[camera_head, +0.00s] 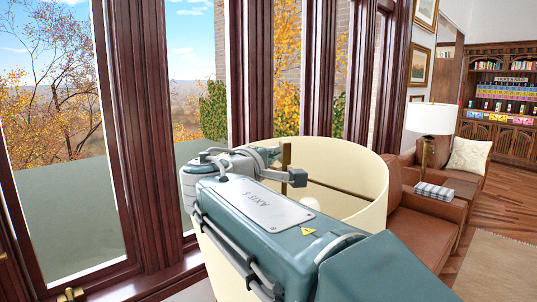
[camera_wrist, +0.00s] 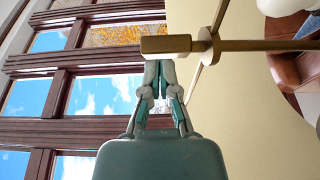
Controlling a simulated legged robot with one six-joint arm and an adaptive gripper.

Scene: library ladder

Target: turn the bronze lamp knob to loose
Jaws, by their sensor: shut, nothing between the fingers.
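The bronze lamp knob (camera_wrist: 166,45) is a small block on a thin bronze rod in the wrist view, beside the cream lampshade (camera_wrist: 245,110). My gripper (camera_wrist: 159,68) is shut and empty, its fingertips right at the knob's lower edge in the picture. I cannot tell whether they touch it. My arm covers part of the lamp there, and my fingertips cannot be made out.
Tall windows with dark wooden frames (camera_head: 150,130) stand close on the left. A brown leather armchair (camera_head: 425,225) is behind the shade. A second lamp with a white shade (camera_head: 432,118) and a bookcase (camera_head: 505,95) are farther right. Open wooden floor (camera_head: 510,205) shows at right.

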